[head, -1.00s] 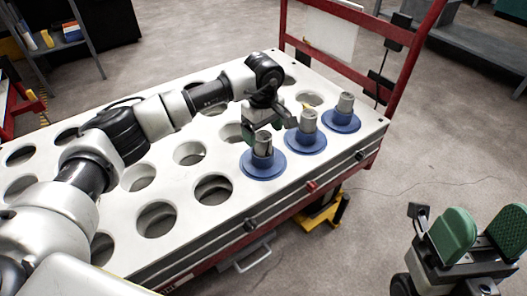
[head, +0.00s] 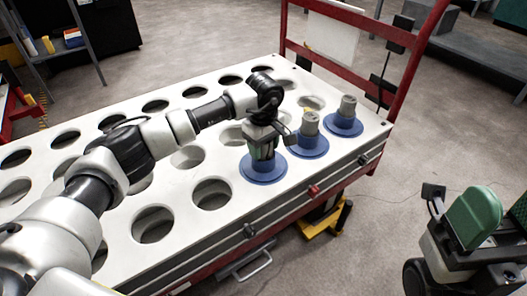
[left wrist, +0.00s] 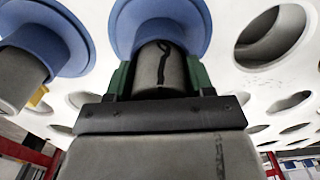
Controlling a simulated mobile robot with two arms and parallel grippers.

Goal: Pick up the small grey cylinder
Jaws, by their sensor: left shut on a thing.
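Three small grey cylinders stand upright in blue flanged holders along the right edge of a white table with holes (head: 168,179). My left gripper (head: 262,152) is at the nearest holder (head: 263,170) and mostly hides its cylinder in the head view. In the left wrist view, the green fingers are shut on that grey cylinder (left wrist: 158,68), one on each side, with the blue holder (left wrist: 160,14) just beyond it. The middle cylinder (head: 310,123) and far cylinder (head: 347,106) stand free. My right gripper (head: 497,222) is at the lower right, its green fingers apart and empty, partly cut off by the picture's edge.
A red frame (head: 400,60) rises at the table's far right end. Several empty round holes fill the rest of the tabletop. A yellow-and-black object (head: 328,217) is on the floor under the table edge. Shelves (head: 65,48) stand at the far left.

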